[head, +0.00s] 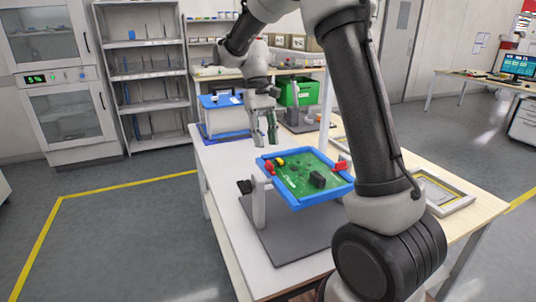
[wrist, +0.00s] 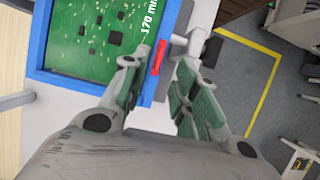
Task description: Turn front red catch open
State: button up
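A green circuit board (head: 300,180) with black parts lies in a blue frame (head: 318,200) held on a stand. A red catch (head: 270,167) sits on the frame's left side, beside a yellow part (head: 279,161). A second red catch (head: 341,166) is on the right side. In the wrist view one red catch (wrist: 158,58) lies lengthwise along the blue rim (wrist: 38,40). My gripper (head: 264,143) points down near the frame's far left corner. In the wrist view my gripper (wrist: 162,62) is open, its fingers on either side of the catch, with nothing visibly held.
A black knob (head: 244,186) sticks out left of the frame; it also shows in the wrist view (wrist: 210,48). The white table (head: 222,175) is bare left of the stand. A green crate (head: 298,92) and a blue-topped box (head: 222,102) stand behind.

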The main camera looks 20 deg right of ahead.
jog(key=v, duration=0.5)
jog(key=shift+w+r, duration=0.15)
jog(key=shift+r, duration=0.1)
jog(key=s+d+t, duration=0.2)
jog(key=s+t, duration=0.1)
jog(key=s, duration=0.6)
jog(key=s+d+r+t, duration=0.1)
jog(key=s+d+t, duration=0.2)
jog(key=s, duration=0.6)
jog(key=s+d+r+t, duration=0.1)
jog(key=s+d+t, duration=0.1)
jog(key=s, duration=0.7)
jog(key=shift+d+t, duration=0.4)
jog(key=shift+d, duration=0.1)
